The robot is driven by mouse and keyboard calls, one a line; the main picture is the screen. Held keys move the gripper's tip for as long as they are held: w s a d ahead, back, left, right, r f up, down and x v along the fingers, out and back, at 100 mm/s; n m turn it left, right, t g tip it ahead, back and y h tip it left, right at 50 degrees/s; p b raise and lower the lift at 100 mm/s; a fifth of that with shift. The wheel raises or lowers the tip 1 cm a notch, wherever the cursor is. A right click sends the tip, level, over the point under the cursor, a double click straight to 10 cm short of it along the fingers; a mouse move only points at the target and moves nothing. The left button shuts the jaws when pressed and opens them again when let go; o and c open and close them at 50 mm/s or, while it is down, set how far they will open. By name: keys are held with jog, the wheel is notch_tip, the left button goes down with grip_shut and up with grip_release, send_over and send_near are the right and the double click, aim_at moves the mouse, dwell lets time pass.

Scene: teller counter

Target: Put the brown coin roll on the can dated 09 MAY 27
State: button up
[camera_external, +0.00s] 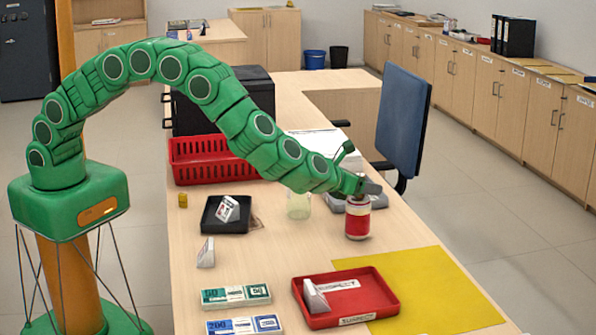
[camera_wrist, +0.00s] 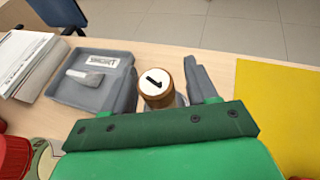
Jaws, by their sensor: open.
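The brown coin roll (camera_wrist: 157,88) stands upright with its white end, marked 1, facing up in the wrist view. In the external view a little of the brown roll (camera_external: 357,197) shows at the top of a red and white can (camera_external: 357,222), and it appears to stand on it. The can's date is too small to read. My gripper (camera_external: 368,187) is at the roll, above the can. In the wrist view my gripper (camera_wrist: 163,84) is open, with the roll between its grey fingers. Contact between fingers and roll cannot be told. The can is mostly hidden there.
A grey tray (camera_wrist: 118,58) lies beside the can. A clear jar (camera_external: 298,207), a black tray (camera_external: 210,226) and a red basket (camera_external: 205,180) stand to the left. A red tray (camera_external: 388,300) lies in front, on a yellow mat (camera_external: 440,300). A small yellow cylinder (camera_external: 183,201) stands farther left.

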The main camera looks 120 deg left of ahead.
jog(key=shift+d+r, duration=0.15)
jog(key=shift+r, duration=0.05)
jog(key=v, duration=1.1)
jog(key=shift+s+d, duration=0.2)
jog(key=shift+d, duration=0.05)
jog(key=shift+r, duration=0.1)
jog(key=s+d+r+n+g+h, duration=0.15)
jog(key=s+r+n, duration=0.3)
jog(key=s, duration=0.45)
jog(key=s+d+r+n+g+h, duration=0.15)
jog(key=s+r+n, duration=0.3)
jog(key=s, duration=0.45)
jog(key=s+d+r+n+g, duration=0.25)
jog(key=s+r+n, duration=0.2)
jog(key=s, duration=0.45)
jog(key=s+d+r+n+h, duration=0.1)
jog(key=s+d+n+h, duration=0.3)
jog(key=s+d, duration=0.7)
jog(key=s+d+n+g+h, duration=0.1)
jog(key=s+d+n+h, duration=0.4)
jog(key=s+d, duration=0.7)
jog(key=s, duration=0.5)
jog(key=shift+s+d+r+h, duration=0.25)
jog(key=shift+s+r+h, duration=0.05)
jog(key=shift+s+r, duration=0.1)
